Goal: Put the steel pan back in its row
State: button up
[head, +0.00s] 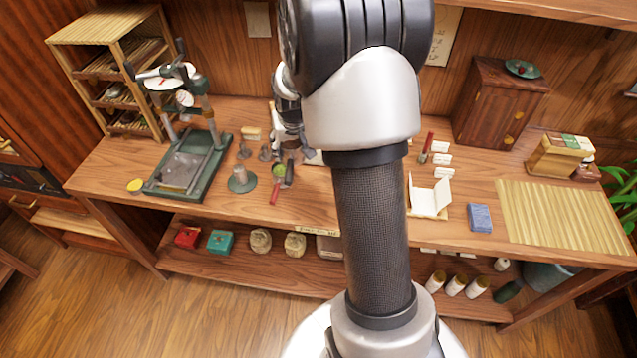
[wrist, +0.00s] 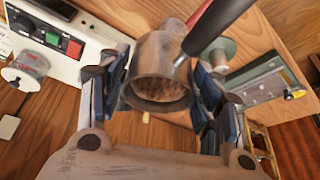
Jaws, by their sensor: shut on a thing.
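The steel pan (wrist: 162,62) is a small, dull metal cylinder, seen in the wrist view between the fingers of my gripper (wrist: 165,95). The fingers are shut on it from both sides, and its round open end faces the camera. In the head view my gripper (head: 288,148) is low over the table, behind my arm, and I cannot make out the held pan there. Small grey metal pieces (head: 265,152) and (head: 243,151) stand just left of the gripper in the head view. I cannot tell whether the pan touches the table.
A green-based press (head: 187,165) stands to the left. A round green stand (head: 241,181) and a red-handled tool (head: 275,190) lie close in front of the gripper. A white device with buttons (wrist: 60,45) is near the fingers. The bamboo mat (head: 560,215) at right is bare.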

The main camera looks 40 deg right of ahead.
jog(key=d+r+m, duration=0.2)
jog(key=d, duration=0.7)
jog(key=shift+h, duration=0.3)
jog(key=f+b, duration=0.1)
jog(key=f, duration=0.5)
jog(key=f+b, duration=0.1)
jog(key=f, duration=0.6)
jog(key=f+b, duration=0.2)
jog(key=f, duration=0.4)
jog(key=shift+s+a+f, duration=0.15)
jog(key=shift+s+f, duration=0.15)
jog(key=shift+f, duration=0.05)
jog(key=shift+f+b, duration=0.2)
jog(key=shift+b, duration=0.15)
jog(key=o, duration=1.3)
jog(key=shift+c, duration=0.2)
jog(key=shift+r, duration=0.1)
